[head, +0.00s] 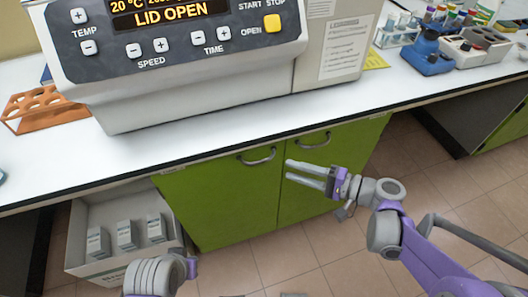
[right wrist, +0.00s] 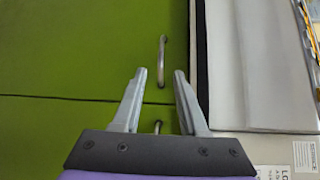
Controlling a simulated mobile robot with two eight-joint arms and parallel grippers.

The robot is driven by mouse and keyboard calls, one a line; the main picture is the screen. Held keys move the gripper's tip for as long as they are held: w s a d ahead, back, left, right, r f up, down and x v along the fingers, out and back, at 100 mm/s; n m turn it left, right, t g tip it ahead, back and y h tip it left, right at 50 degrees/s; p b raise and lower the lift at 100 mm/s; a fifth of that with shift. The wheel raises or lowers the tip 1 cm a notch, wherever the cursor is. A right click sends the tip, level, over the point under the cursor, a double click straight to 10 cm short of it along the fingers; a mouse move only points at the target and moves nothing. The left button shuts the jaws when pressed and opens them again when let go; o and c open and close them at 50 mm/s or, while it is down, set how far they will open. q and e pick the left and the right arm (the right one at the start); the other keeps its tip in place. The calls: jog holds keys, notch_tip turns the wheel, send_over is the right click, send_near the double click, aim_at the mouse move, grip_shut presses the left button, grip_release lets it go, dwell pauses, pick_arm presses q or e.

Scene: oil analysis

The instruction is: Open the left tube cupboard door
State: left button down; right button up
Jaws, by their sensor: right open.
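The cupboard under the counter has two green doors. The left door (head: 225,200) is shut, with a curved metal handle (head: 257,158) near its top right. The right door (head: 335,165) is shut too, with a similar handle (head: 314,141). My right gripper (head: 289,170) is open and empty, in front of the doors near their seam, pointing left. In the right wrist view the left door's handle (right wrist: 162,62) appears just beyond and between my open fingertips (right wrist: 161,74), apart from them. The right handle (right wrist: 157,127) shows between the finger bases. My left gripper is out of view.
A centrifuge (head: 200,75) reading "LID OPEN" stands on the white counter (head: 150,148). An orange rack (head: 45,105) is at left. A crate (head: 95,215) with small boxes stands left of the cupboard. The tiled floor (head: 330,240) in front is mostly clear.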

aim_at(262, 162)
jog(key=b+x, duration=0.1)
jog(key=x, duration=0.9)
jog(key=shift+a+b, duration=0.3)
grip_shut()
dwell(1.0)
